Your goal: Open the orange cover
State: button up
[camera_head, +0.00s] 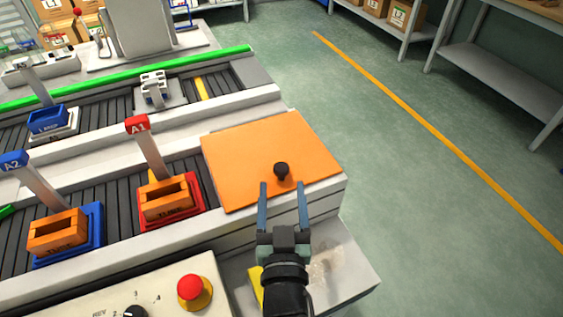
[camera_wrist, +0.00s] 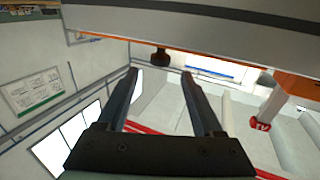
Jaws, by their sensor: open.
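The orange cover (camera_head: 255,150) lies flat and closed over the right end of the near conveyor in the head view. A black knob (camera_head: 281,170) stands on it, towards its front right. My gripper (camera_head: 283,186) is open, with its two blue-grey fingers pointing at the knob from the near side. Nothing is between the fingers. In the wrist view the black knob (camera_wrist: 161,58) shows beyond and between the open fingertips (camera_wrist: 159,70).
Left of the cover, a red A1 station (camera_head: 172,205) and a blue A2 station (camera_head: 64,235) hold orange boxes. A control panel with a red button (camera_head: 193,290) is at the front. The green floor on the right is clear.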

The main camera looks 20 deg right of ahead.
aim_at(281, 173)
jog(key=x, duration=0.6)
jog(key=shift+w+d+p, duration=0.1)
jog(key=shift+w+p, duration=0.3)
grip_shut()
dwell(1.1)
